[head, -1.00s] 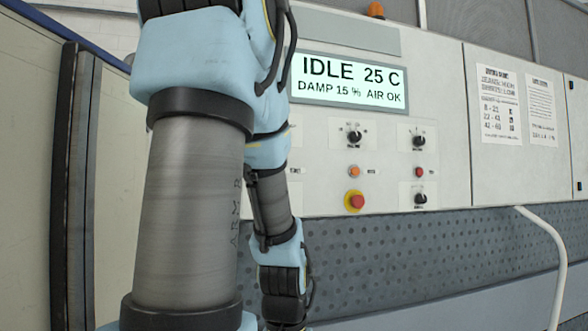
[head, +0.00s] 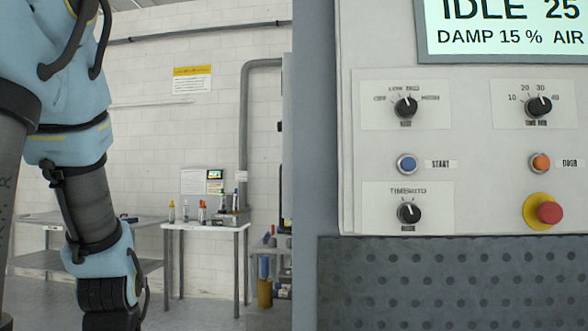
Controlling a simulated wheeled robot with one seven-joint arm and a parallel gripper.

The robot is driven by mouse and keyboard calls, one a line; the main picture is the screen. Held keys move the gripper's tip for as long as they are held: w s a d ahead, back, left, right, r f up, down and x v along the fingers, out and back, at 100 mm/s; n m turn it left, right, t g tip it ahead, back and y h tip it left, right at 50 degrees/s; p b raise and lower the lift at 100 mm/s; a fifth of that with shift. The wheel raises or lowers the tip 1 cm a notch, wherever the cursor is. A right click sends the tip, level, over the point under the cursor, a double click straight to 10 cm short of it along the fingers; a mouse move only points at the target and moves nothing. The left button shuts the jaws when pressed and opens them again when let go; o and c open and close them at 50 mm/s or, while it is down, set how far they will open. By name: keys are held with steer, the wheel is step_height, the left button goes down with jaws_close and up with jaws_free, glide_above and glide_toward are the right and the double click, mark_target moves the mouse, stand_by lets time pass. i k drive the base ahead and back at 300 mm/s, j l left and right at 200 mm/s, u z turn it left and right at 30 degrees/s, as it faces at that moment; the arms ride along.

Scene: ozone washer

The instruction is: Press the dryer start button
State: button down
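The dryer's control panel (head: 462,209) fills the right side of the head view. The start button is a blue round button (head: 407,163) labelled START, between a heat knob above and a timer knob below. The display (head: 505,27) reads IDLE 25, DAMP 15 %, AIR. My arm hangs at the left edge of the view, apart from the panel. My gripper is below the bottom edge of the picture and cannot be seen.
An orange DOOR button (head: 540,162) and a red emergency stop (head: 549,212) sit right of the start button. A perforated grey panel (head: 450,285) lies below. A white table (head: 205,227) with bottles stands in the background, against a brick wall.

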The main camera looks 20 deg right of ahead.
mark_target(409, 164)
steer(key=u, duration=0.95)
steer(key=k+l, duration=0.1)
steer(key=k, duration=1.35)
